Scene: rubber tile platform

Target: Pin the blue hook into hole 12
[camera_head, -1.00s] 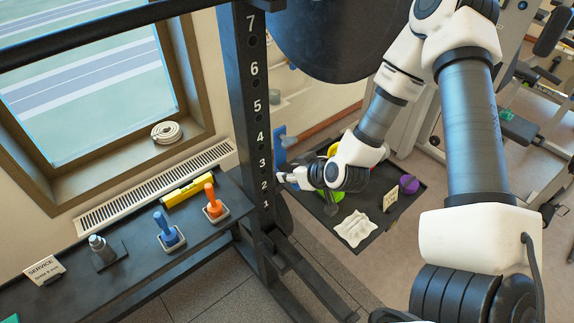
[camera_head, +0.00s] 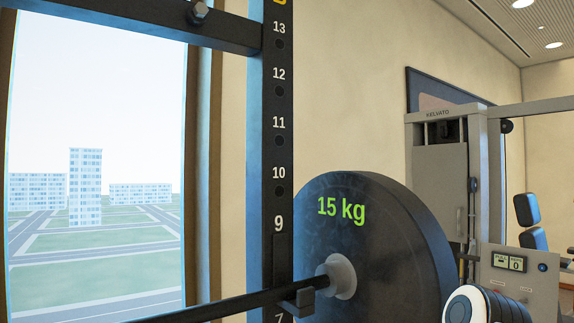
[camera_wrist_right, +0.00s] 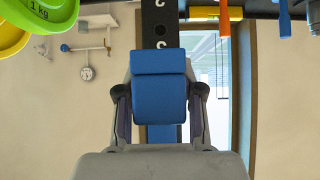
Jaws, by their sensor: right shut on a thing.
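The blue hook (camera_wrist_right: 159,90) fills the middle of the right wrist view. My right gripper (camera_wrist_right: 159,105) is shut on it, one finger on each side. Behind it stands the dark numbered upright (camera_wrist_right: 160,25); I cannot tell whether the hook touches it. Hole 12 (camera_head: 279,91) is dark and looks empty. The hook and right gripper are outside the head view; only a piece of my arm shows at bottom right. My left gripper is in neither view.
A barbell (camera_head: 235,306) with a 15 kg plate (camera_head: 385,235) rests at a holder (camera_head: 299,301) below number 9, right beside the upright. A dark crossbar (camera_head: 150,25) meets the upright high up. A window (camera_head: 95,130) is left, a grey machine (camera_head: 440,190) right.

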